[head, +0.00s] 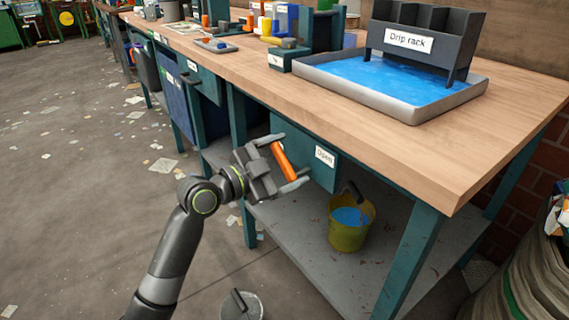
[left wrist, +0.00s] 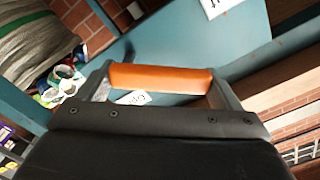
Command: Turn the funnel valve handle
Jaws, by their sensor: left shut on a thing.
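An orange bar-shaped handle (head: 284,161) is in front of a teal panel (head: 315,175) under the workbench, beside a white label reading "Open" (head: 325,156). My left gripper (head: 287,163) is shut on the orange handle, with one finger at each end of it. In the left wrist view the orange handle (left wrist: 160,78) spans the gap between the two fingers. How the handle joins the panel cannot be made out. No funnel can be made out. My right gripper is not in view.
A yellow bucket (head: 346,236) with blue contents stands on the lower shelf (head: 290,238). The bench top holds a blue-filled tray (head: 415,113) with a drip rack (head: 420,38). A teal bench leg (head: 408,262) stands right of the bucket. The floor left is mostly clear, with scattered paper.

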